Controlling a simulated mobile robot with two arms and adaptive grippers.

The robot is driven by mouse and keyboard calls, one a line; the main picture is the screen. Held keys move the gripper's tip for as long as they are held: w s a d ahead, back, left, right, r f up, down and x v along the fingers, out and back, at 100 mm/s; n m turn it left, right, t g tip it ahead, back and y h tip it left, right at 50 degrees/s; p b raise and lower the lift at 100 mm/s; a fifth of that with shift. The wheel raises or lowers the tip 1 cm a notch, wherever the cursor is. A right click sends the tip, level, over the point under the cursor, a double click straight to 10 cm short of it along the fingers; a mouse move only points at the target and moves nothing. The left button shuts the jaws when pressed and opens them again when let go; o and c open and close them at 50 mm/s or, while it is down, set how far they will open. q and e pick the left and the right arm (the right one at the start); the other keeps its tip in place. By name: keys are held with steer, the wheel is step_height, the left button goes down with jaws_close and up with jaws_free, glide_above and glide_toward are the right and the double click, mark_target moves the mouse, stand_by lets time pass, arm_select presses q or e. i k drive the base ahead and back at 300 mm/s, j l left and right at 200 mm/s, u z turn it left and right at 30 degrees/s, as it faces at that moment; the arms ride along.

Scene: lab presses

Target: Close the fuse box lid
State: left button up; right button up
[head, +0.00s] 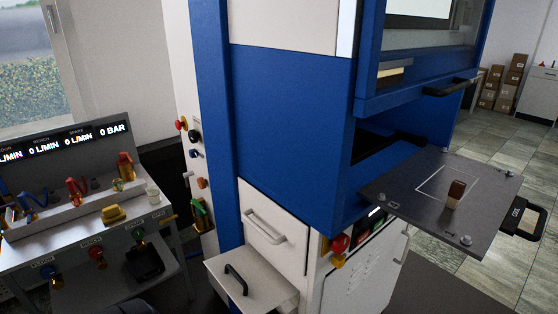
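No thing in the head view can be told for certain as the fuse box. A light grey flap or drawer (262,282) with a black handle juts out, open, low on the front of the blue and white press cabinet (290,120); I cannot tell whether it is a lid. Above it is a shut white panel (275,236) with a grey bar handle. Neither of my grippers shows in this view.
A dark metal plate (410,200) with a brown and white block (455,194) sticks out at right. Red and yellow knobs (340,243) sit below it. A bench (60,250) with gauges and valves stands left. Boxes (503,85) are stacked far back. Tiled floor is open at right.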

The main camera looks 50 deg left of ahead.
mark_target(255, 285)
steer(key=u, duration=1.7)
